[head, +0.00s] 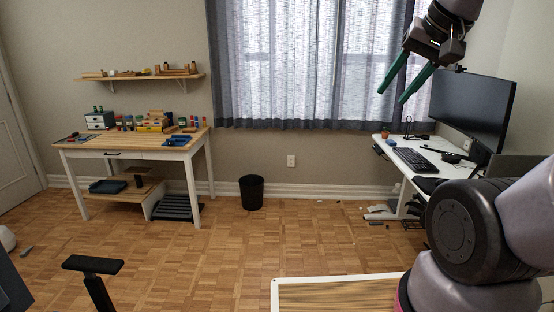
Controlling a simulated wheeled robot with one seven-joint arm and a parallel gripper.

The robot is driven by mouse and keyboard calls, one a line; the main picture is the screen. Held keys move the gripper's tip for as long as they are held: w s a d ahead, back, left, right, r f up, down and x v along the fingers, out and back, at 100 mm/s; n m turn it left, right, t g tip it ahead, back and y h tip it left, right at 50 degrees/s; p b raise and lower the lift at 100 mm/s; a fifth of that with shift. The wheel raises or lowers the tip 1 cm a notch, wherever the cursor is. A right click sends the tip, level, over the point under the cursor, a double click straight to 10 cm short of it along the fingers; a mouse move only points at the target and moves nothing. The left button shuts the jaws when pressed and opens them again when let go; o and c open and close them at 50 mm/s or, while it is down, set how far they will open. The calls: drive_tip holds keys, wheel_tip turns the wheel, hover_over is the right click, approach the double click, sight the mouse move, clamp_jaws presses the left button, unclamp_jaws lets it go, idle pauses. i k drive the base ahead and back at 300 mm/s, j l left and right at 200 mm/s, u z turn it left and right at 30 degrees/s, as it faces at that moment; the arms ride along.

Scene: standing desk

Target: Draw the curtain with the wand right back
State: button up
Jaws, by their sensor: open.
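A blue-grey curtain (226,75) hangs across the window at the back wall. Its middle is lit through and looks pale, its sides and bottom band look darker, and its top is cut off by the frame. I cannot make out a wand; it may be out of frame or behind my gripper. My gripper (392,96) hangs at the upper right, its two green fingers apart and pointing down and left. Nothing shows between them. The fingers overlap the right part of the curtain in the picture; I cannot tell how far in front of it they are.
A white desk (405,152) with a monitor (474,108) and keyboard (412,160) stands at the right, below my gripper. A wooden workbench (133,150) and wall shelf (140,77) are at the left. A black bin (252,192) stands below the curtain. The middle floor is clear.

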sight(330, 15)
drive_tip(key=i, duration=2.1)
drive_tip(key=i+z, duration=0.1)
drive_tip(key=i, duration=0.6)
drive_tip(key=i+j, duration=0.2)
drive_tip(key=i, duration=0.45)
drive_tip(key=i+j+z, duration=0.15)
drive_tip(key=i, duration=0.55)
